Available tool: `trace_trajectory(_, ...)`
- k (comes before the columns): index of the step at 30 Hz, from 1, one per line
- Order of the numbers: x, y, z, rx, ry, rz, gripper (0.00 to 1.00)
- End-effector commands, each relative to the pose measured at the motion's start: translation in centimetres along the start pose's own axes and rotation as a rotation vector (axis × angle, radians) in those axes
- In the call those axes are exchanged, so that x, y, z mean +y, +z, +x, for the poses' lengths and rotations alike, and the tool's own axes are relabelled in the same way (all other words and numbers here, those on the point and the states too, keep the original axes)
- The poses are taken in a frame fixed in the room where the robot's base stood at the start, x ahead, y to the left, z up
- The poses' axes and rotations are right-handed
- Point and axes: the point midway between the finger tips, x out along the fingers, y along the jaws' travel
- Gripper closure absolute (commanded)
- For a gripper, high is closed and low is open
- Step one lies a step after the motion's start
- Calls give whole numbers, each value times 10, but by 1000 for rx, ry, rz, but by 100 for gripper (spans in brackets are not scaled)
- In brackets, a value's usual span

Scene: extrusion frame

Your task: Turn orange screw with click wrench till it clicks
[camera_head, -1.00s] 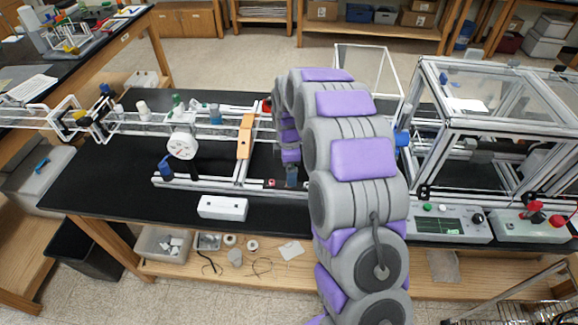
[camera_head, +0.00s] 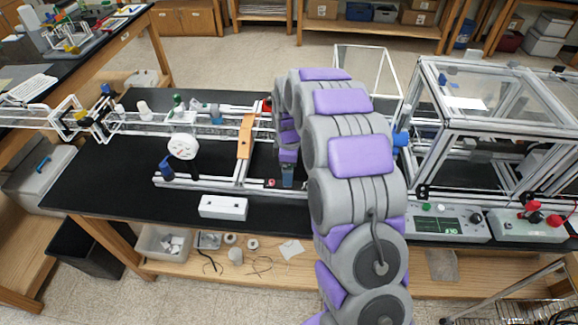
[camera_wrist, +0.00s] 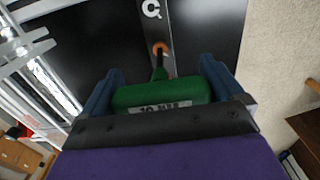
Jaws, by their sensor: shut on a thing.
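In the wrist view my gripper (camera_wrist: 160,82) has its two blue fingers on either side of the green handle of the click wrench (camera_wrist: 160,94), shut on it. The handle carries a pale label with dark print. Its dark shaft points away from the gripper to the orange screw (camera_wrist: 160,47), which shows as an orange ring at the shaft's tip. The tip appears to meet the screw, but seating is hard to judge. In the head view my gripper (camera_head: 288,175) is low over the bench beside the rail, and my arm hides the screw.
A black bench (camera_head: 110,185) carries the extrusion frame with its rails (camera_head: 205,184), a round white dial (camera_head: 183,146) and an orange bar (camera_head: 246,137). A white box (camera_head: 223,207) sits near the front edge. A framed enclosure (camera_head: 480,125) and a control box with display (camera_head: 445,227) stand at right.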

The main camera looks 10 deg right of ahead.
Motion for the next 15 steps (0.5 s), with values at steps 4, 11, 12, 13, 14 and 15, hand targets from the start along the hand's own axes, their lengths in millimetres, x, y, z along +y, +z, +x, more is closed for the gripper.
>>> trace_trajectory(4, -1, 0, 1, -1, -4, 2, 48)
trace_trajectory(11, -1, 0, 1, -3, -4, 103, 48)
trace_trajectory(12, -1, 0, 1, -2, -4, 116, 48)
trace_trajectory(13, -1, 0, 1, -2, -4, 124, 48)
trace_trajectory(14, -1, 0, 1, -2, -4, 128, 48)
trace_trajectory(15, -1, 0, 1, -2, -4, 131, 48)
